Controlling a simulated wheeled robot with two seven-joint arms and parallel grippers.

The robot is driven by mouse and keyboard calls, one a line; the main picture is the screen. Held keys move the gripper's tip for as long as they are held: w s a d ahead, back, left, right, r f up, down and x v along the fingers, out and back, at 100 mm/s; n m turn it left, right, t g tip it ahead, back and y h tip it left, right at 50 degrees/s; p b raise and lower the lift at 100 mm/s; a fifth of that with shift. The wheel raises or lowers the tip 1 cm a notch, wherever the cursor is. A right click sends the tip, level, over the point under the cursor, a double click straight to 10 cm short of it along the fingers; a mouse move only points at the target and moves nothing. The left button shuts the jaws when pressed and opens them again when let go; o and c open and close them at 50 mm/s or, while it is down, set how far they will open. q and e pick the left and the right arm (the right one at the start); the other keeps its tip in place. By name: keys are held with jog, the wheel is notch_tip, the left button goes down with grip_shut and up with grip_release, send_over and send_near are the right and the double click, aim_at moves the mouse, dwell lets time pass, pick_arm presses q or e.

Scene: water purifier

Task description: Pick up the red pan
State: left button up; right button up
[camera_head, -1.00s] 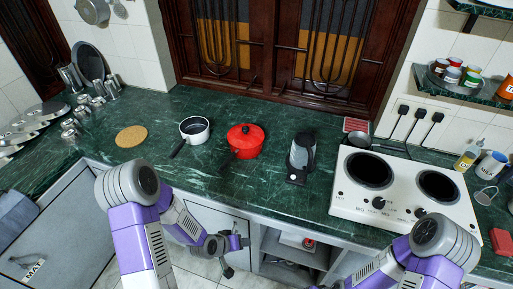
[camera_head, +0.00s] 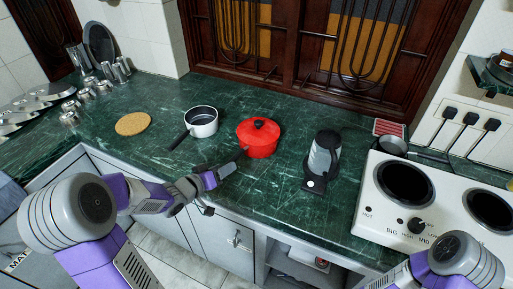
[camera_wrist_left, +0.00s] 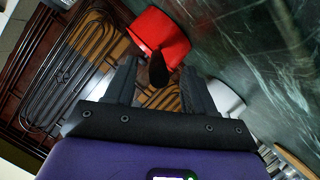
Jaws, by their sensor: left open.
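The red pan (camera_head: 258,146) has a red lid with a black knob and sits on the green counter in the middle of the head view. Its dark handle points toward the counter's front left. My left gripper (camera_head: 229,169) is open beside the handle's end, at the counter's front edge. In the left wrist view, the red pan (camera_wrist_left: 160,27) lies beyond the fingertips. The dark handle shows between the two open fingers of the left gripper (camera_wrist_left: 157,80); I cannot tell whether it touches them. My right gripper is out of view.
A white saucepan (camera_head: 202,126) stands left of the red pan, its dark handle toward the front. A cork mat (camera_head: 132,123) lies further left. A kettle (camera_head: 321,158) and a white two-plate stove (camera_head: 383,211) are on the right. Open green counter (camera_head: 270,190) lies in front of the pan.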

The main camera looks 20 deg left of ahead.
pick_arm(q)
jog(key=b+x, duration=0.1)
jog(key=x, duration=0.2)
jog(key=shift+w+d, duration=0.1)
jog(key=shift+w, duration=0.05)
jog(key=shift+c, duration=0.3)
grip_shut()
jog(key=shift+r, duration=0.1)
